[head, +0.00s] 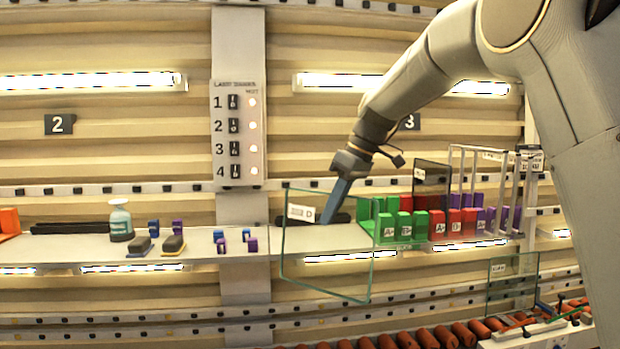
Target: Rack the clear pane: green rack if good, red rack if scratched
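A clear pane (330,265) with a greenish edge and a white label marked D hangs tilted in front of the shelf. My gripper (328,218), with blue fingers, overlaps its upper part and appears shut on it; the fingertips' contact is hard to make out. No scratch can be made out on the pane at this size. The green rack (405,222) stands on the shelf right of the pane, with slots labelled A and B. The red rack (455,222), also labelled A and B, stands just right of it.
A dark tinted pane (432,187) stands upright around the red rack. A purple rack (495,218) stands further right beside clear upright frames. Another clear pane (513,285) stands lower right, above a roller conveyor (430,338). A spray bottle (121,221) and dark-topped blocks (173,244) occupy the left shelf.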

